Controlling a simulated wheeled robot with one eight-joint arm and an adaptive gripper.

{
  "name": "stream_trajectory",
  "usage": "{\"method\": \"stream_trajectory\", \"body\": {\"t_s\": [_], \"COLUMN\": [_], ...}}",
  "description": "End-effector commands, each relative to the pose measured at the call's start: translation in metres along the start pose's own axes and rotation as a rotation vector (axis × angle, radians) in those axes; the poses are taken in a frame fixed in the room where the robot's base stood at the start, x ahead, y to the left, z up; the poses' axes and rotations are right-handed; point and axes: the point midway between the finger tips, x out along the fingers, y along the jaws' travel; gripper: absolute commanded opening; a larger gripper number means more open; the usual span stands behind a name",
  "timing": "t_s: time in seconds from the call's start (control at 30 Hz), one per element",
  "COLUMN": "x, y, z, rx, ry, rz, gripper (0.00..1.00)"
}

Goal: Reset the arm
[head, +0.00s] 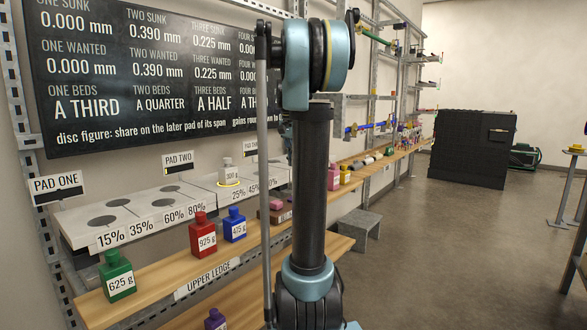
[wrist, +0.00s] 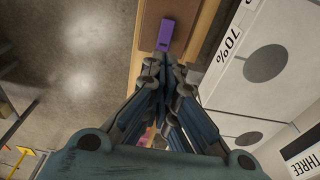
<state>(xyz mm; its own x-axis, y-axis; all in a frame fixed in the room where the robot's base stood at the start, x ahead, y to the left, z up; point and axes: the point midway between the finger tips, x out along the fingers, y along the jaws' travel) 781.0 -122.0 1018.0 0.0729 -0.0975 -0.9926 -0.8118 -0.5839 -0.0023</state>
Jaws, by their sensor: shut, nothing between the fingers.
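My gripper (wrist: 164,68) is shut and empty in the wrist view. It is above a wooden ledge, with a purple block (wrist: 166,35) just beyond its fingertips; it does not appear to hold the block. In the head view my arm stands upright in the middle, its elbow at the top. The gripper is mostly hidden behind the arm there.
The upper ledge (head: 160,279) holds green (head: 117,276), red (head: 203,234) and blue (head: 234,226) weights. A white weight (head: 228,172) stands on the pad row. A black cabinet (head: 470,147) stands behind open floor at right. A grey step (head: 350,229) is beside the ledge.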

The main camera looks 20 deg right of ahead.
Motion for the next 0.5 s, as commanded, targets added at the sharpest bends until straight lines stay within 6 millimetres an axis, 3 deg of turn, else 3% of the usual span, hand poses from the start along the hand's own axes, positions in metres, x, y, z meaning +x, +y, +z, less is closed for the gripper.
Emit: {"method": "stream_trajectory", "body": {"t_s": [0.37, 0.5], "x": [-0.001, 0.001], "y": [0.000, 0.008], "z": [0.001, 0.016], "rx": [-0.003, -0.036], "ry": [0.000, 0.000], "rz": [0.000, -0.006], "gripper": [0.00, 0.00]}}
